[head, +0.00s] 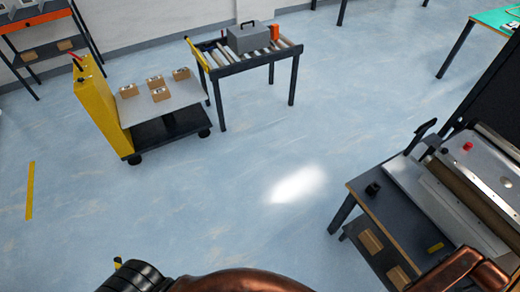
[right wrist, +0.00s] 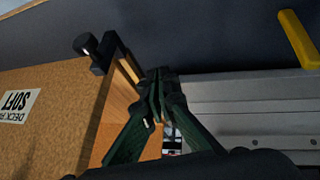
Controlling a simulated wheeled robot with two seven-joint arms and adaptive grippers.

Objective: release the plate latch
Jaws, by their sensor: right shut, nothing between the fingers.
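My right gripper (right wrist: 160,85) has dark green fingers, which are shut with nothing between them. My left gripper is not in view.
In the head view a machine (head: 500,150) stands on a bench (head: 385,215) at the right, with small boxes (head: 370,241) below. A yellow cart (head: 100,105) and a roller table (head: 262,56) stand at the back. The blue floor between is clear.

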